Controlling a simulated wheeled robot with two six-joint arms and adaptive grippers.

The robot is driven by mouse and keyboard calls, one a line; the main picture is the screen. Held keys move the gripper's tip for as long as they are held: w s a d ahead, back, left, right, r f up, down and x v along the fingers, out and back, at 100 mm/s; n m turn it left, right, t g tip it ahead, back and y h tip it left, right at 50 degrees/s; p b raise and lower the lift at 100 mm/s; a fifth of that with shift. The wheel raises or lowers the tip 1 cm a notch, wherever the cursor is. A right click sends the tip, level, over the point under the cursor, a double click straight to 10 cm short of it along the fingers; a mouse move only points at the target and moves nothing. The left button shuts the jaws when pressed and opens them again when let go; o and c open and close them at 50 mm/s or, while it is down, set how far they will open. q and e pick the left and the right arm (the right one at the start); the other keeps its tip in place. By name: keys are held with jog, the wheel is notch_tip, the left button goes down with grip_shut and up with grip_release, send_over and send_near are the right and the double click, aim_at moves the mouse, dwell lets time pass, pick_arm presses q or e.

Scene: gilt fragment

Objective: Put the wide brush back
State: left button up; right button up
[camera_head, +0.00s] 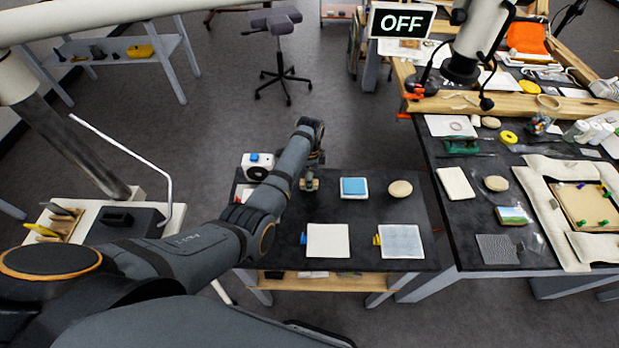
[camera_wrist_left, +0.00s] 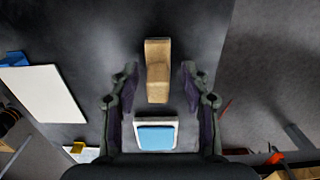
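A tan, block-like object (camera_wrist_left: 157,70), possibly the wide brush, stands on the dark table. It also shows in the head view (camera_head: 309,184), partly hidden by my arm. I cannot make out bristles. My left gripper (camera_wrist_left: 160,88) is open above it, with one finger on each side and gaps between fingers and object. In the head view the left wrist (camera_head: 308,150) hangs over the table's back edge. A wooden rack with tools (camera_head: 56,224), one yellow, stands on a white surface at the left. My right gripper is not in view.
A blue pad in a white tray (camera_head: 354,188) and a round beige piece (camera_head: 400,189) lie right of the gripper. Two pale square boards, one white (camera_head: 328,240), lie in front. A white box (camera_head: 256,167) is left of my arm. A crowded workbench (camera_head: 470,230) stands at right.

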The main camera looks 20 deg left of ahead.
pick_arm(q)
jog(key=shift+r, duration=0.4)
notch_tip(320, 180, up, 10)
jog(key=shift+r+b, duration=0.2)
jog(key=shift+b, duration=0.35)
jog(key=shift+r, duration=0.65)
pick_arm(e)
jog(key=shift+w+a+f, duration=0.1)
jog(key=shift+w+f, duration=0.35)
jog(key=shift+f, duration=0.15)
